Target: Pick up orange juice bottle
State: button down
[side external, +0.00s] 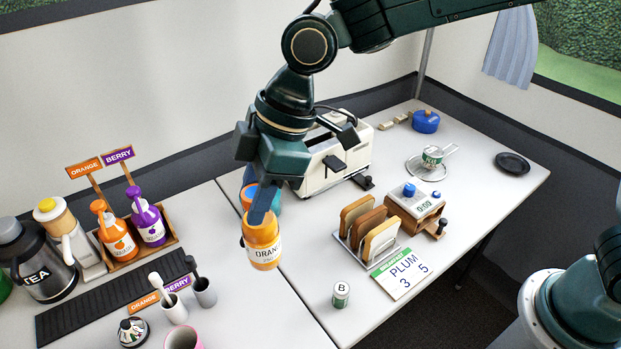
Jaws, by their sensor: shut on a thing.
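My gripper (260,212) comes down from above and is shut on the bottle's top, with a dark finger across the near side. The far finger is mostly hidden. The bottle appears to be held above the white table, near the seam between two tabletops, but its exact height is hard to tell.
A blue and orange container stands just behind my gripper. Orange (115,235) and purple (149,222) pump bottles stand left. The front middle table is mostly clear.

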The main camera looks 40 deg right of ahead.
jog(key=shift+r, duration=0.6)
jog(key=shift+w, duration=0.1)
